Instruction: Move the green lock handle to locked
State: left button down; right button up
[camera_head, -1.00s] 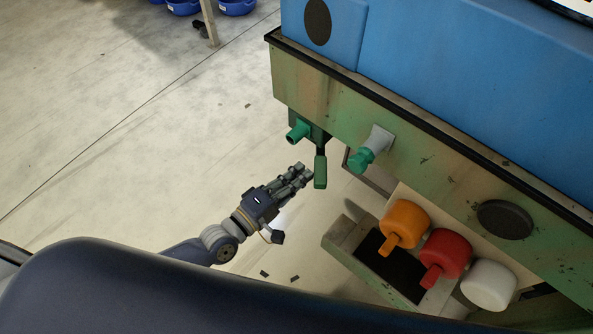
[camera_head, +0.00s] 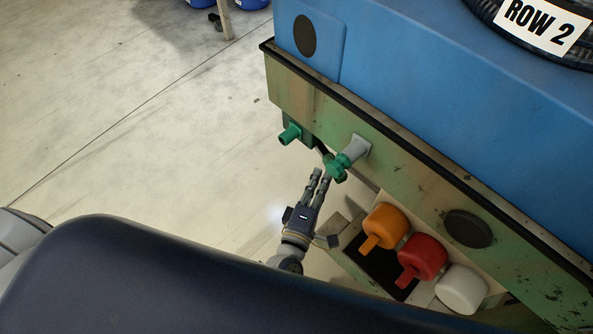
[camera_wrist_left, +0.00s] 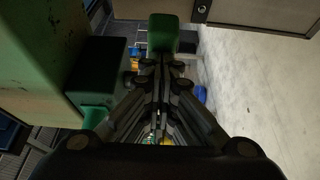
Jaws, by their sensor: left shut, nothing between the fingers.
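The green lock handle (camera_head: 322,149) is on the side of the green metal frame, next to a short green stub (camera_head: 290,134). Its lever slants down to the right, and its lower end is mostly hidden behind the green-tipped grey fitting (camera_head: 355,149). In the left wrist view a green block, which looks like the handle's end (camera_wrist_left: 163,34), is straight ahead of the fingertips. My left gripper (camera_head: 321,175) is shut and empty, with its fingertips just below the handle. I cannot tell whether they touch it. My right gripper is not in view.
An orange knob (camera_head: 385,224), a red knob (camera_head: 424,256) and a white knob (camera_head: 462,288) stick out at the lower right. A blue cabinet (camera_head: 420,90) rises above the frame. The floor (camera_head: 150,130) left of my gripper is clear.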

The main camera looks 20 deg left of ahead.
pick_arm(q)
jog(key=shift+w+d+b, duration=0.2)
jog(key=shift+w+d, duration=0.3)
jog(key=shift+d, duration=0.25)
jog(key=shift+w+d+b, duration=0.15)
jog(key=shift+w+d, duration=0.3)
jog(key=shift+d, duration=0.25)
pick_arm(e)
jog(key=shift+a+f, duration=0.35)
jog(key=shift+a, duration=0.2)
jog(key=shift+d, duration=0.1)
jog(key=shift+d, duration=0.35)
